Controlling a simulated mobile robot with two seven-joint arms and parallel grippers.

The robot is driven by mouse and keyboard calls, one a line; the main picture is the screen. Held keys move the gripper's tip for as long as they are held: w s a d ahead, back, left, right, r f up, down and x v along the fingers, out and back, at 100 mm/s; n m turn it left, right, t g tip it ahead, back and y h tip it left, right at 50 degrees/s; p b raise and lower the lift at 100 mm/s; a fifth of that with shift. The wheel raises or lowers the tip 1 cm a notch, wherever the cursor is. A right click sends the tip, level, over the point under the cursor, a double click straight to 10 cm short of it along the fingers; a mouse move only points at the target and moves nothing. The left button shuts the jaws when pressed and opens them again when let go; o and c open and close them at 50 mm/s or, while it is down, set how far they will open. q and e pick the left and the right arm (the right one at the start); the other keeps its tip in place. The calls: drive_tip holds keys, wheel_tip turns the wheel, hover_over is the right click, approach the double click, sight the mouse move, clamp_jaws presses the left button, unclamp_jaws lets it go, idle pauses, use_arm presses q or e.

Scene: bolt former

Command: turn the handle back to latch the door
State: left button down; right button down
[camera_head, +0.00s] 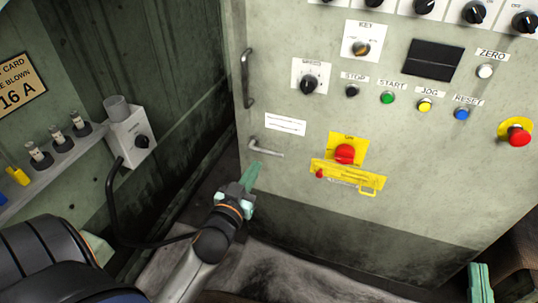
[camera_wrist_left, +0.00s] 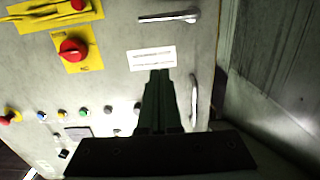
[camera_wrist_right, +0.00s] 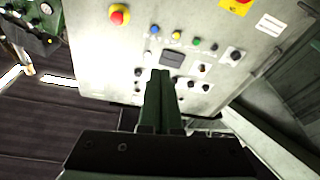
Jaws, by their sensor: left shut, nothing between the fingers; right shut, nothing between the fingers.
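The pale grey-green door (camera_head: 310,190) carries a silver lever handle (camera_head: 266,149) low near its left edge. The lever lies about level, its free end pointing right and slightly down. It also shows at the top of the left wrist view (camera_wrist_left: 168,18). My left gripper (camera_head: 252,172) is shut and empty, just below the lever and apart from it. My right gripper (camera_head: 480,278) is shut and empty at the lower right of the head view. In the right wrist view its fingers (camera_wrist_right: 162,80) point toward the control panel. I cannot tell whether the door is latched.
A dark vertical grab handle (camera_head: 247,78) stands above the lever. A red knob (camera_head: 344,154) on a yellow plate and a yellow hasp (camera_head: 350,178) sit to its right. Knobs and buttons fill the upper panel. A shelf with fuses (camera_head: 58,137) and a grey box (camera_head: 130,135) are at left.

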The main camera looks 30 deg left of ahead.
sight(268, 153)
use_arm(q)
drive_tip(key=shift+w, duration=0.1)
